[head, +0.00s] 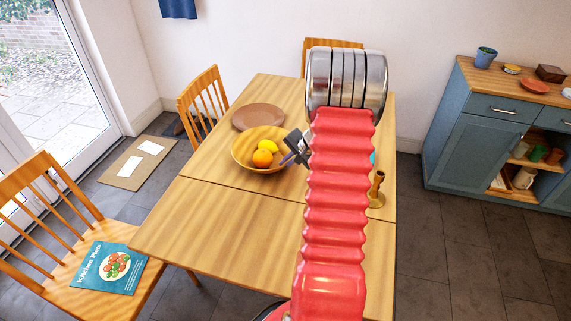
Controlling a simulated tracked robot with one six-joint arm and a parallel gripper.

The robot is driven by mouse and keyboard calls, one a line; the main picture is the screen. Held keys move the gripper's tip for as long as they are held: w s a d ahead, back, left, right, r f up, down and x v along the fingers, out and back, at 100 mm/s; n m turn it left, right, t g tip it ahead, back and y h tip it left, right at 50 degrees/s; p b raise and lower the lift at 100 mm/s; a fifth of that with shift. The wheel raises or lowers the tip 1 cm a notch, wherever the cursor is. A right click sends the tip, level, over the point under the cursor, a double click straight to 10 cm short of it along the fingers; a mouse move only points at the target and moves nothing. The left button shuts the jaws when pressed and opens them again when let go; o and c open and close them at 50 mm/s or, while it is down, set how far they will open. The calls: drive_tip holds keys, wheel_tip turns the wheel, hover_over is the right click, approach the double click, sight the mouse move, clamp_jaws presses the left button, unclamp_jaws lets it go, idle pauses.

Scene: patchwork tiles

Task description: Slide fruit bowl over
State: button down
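A wooden fruit bowl (241,153) stands upright on the wooden table (215,216), left of my arm. It holds an orange (263,158) and yellow fruit (268,146). My gripper (288,150) is at the bowl's right rim, partly hidden behind my red arm. Its two grey fingers look spread apart, with nothing visible between them. I cannot tell whether a finger touches the rim.
A round brown mat (258,116) lies just behind the bowl. A brass candlestick (377,190) stands right of my arm. The table's front left is clear. Chairs (203,105) surround it, one with a teal book (108,268). A blue sideboard (480,140) stands at right.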

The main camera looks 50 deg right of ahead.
drive_tip(key=shift+s+a+f, duration=0.15)
drive_tip(key=shift+s+f, duration=0.05)
idle(0.6)
